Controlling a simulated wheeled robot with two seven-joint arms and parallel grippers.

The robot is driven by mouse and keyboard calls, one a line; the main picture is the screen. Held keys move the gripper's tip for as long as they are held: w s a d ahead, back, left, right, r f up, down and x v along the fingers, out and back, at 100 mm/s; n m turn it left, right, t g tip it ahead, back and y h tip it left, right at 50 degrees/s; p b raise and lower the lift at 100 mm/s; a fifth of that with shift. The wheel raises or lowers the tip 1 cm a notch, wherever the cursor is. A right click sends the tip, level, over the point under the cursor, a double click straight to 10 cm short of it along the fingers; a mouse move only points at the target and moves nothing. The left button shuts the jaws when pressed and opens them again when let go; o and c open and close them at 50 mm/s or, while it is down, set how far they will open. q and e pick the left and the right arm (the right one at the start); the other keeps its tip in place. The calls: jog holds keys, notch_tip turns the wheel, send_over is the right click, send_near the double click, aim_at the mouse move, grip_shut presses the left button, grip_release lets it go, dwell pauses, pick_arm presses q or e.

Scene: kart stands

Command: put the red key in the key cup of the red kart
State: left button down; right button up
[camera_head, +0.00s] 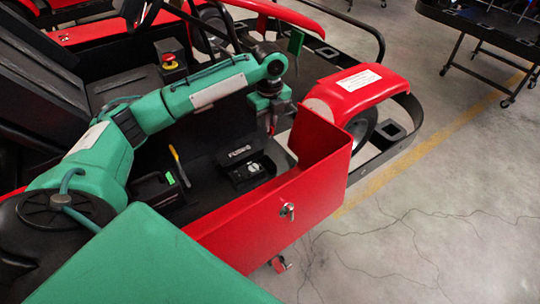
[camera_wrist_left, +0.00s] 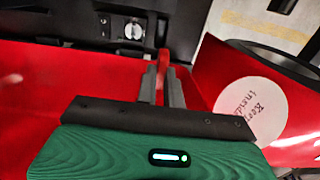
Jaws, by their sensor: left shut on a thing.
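My left gripper (camera_head: 271,118) hangs above the inside of the red kart's side box (camera_head: 255,222). In the left wrist view its fingers (camera_wrist_left: 162,82) are shut on the narrow red key (camera_wrist_left: 163,62), which sticks out past the fingertips. The key looks held clear of the surfaces around it. The red kart's fender (camera_head: 358,90) is just right of the gripper. A round paper label (camera_wrist_left: 250,110) reading "Keys inside" is on red bodywork right of the fingers. I cannot make out the key cup for certain. My right gripper is out of view.
A black holder with a silver part (camera_head: 250,170) sits inside the side box, with a yellow-handled tool (camera_head: 178,163) left of it. A silver key-like fitting (camera_head: 288,210) projects from the box's outer wall.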

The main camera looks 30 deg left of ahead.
pick_arm(q)
notch_tip(320, 180, down, 13)
jog(key=shift+f+p, duration=0.2)
jog(key=shift+p, duration=0.95)
jog(key=shift+f, duration=0.15)
jog(key=c, duration=1.8)
grip_release()
jog(key=shift+f, duration=0.1)
jog(key=shift+o, duration=1.4)
